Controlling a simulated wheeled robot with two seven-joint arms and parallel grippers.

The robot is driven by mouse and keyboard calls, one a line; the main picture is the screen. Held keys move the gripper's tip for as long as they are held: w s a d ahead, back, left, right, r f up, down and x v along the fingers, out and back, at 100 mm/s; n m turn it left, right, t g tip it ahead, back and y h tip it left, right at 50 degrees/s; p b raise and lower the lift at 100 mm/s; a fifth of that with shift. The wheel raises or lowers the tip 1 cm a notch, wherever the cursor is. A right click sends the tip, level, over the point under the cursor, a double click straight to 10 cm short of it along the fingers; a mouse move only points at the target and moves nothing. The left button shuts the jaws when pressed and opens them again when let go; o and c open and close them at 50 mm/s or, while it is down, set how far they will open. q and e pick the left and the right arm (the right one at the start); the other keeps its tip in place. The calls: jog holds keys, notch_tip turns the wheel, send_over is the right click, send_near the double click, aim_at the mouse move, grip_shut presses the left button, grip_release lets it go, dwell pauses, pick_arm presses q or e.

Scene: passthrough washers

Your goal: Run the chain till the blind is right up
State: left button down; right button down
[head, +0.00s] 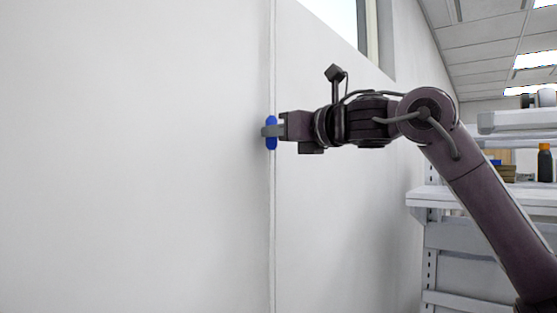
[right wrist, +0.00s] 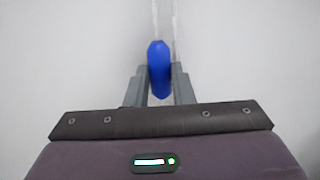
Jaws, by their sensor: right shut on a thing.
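A thin pale chain (head: 273,200) hangs straight down in front of the white wall in the head view, running out of the picture at top and bottom. A blue grip piece (head: 272,144) sits on the chain. My right gripper (head: 270,132) reaches in from the right and is shut on the blue piece. In the right wrist view the blue piece (right wrist: 159,68) stands upright between the two grey fingers (right wrist: 160,88), with two chain strands (right wrist: 176,25) above it. The blind itself cannot be made out. My left gripper is not in view.
A window (head: 345,18) shows at the top, right of the chain. White shelving (head: 445,200) with an orange-capped bottle (head: 545,165) stands at the right, behind my right arm. The wall left of the chain is bare and clear.

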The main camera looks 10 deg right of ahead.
jog(key=shift+r, duration=0.85)
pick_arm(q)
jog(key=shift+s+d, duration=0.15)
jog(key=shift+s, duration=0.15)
pick_arm(e)
jog(key=shift+s+d+r, duration=0.1)
jog(key=shift+r, duration=0.15)
jog(key=shift+r, duration=0.1)
jog(key=c, duration=1.6)
grip_release()
jog(key=o, duration=0.4)
jog(key=shift+c, duration=0.2)
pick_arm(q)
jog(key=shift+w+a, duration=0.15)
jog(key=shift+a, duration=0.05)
pick_arm(e)
jog(key=shift+f, duration=0.2)
